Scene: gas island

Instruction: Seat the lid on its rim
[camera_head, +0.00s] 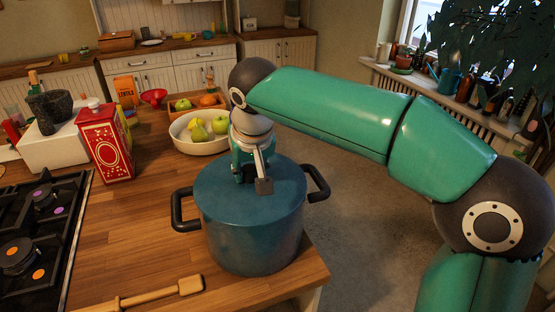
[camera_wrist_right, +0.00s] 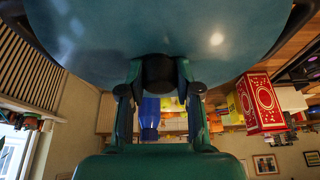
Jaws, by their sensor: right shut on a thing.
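A large blue pot (camera_head: 255,238) with two dark side handles stands upright at the right end of the wooden island. Its blue lid (camera_head: 222,190) lies over the pot's mouth and looks about level. I cannot tell whether its edge touches the rim all round. My right gripper (camera_head: 250,182) reaches down from behind onto the lid's middle. In the right wrist view the gripper (camera_wrist_right: 160,85) is shut on the dark knob (camera_wrist_right: 160,70) of the lid (camera_wrist_right: 95,30). The knob is mostly hidden in the head view. My left gripper is not in view.
A gas hob (camera_head: 40,235) is at the left, with a wooden utensil (camera_head: 165,293) in front of the pot. A red tin (camera_head: 104,145) and a cream fruit bowl (camera_head: 195,145) stand behind. The island's right edge is close to the pot.

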